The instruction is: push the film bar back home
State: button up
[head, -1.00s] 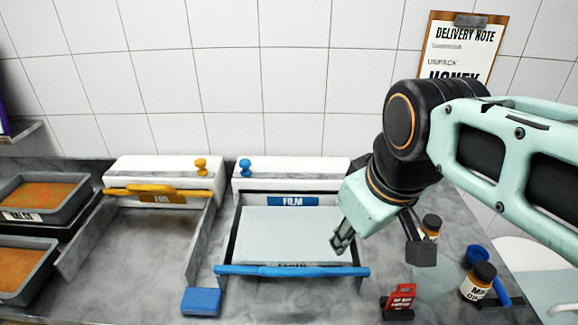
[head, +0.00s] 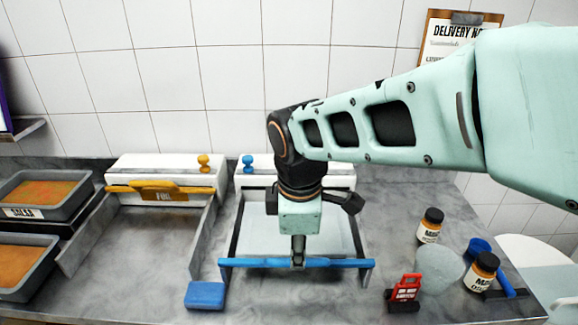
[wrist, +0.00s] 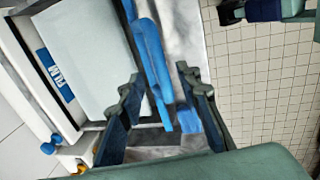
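The blue film bar (head: 335,263) lies across the front of the film dispenser, at the near end of its side rails. A pale sheet (head: 340,235) stretches behind it towards the white housing (head: 343,180). My gripper (head: 298,262) points down at the middle of the bar and hides part of it. In the wrist view my gripper (wrist: 160,105) has its fingers spread, with the bar (wrist: 152,65) running between them. I cannot tell whether either finger touches it. The blue FILM label (wrist: 55,75) shows there on the housing.
A blue block (head: 205,295) lies just left of the bar's front. A red sign (head: 405,289) and jars (head: 430,226) stand at the right. A second dispenser with a yellow bar (head: 160,190) and food trays (head: 40,195) are at the left.

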jog(key=shift+w+f, duration=0.2)
jog(key=shift+f, duration=0.8)
jog(key=shift+w+f, duration=0.2)
jog(key=shift+f, duration=0.8)
jog(key=shift+c, duration=0.7)
grip_shut()
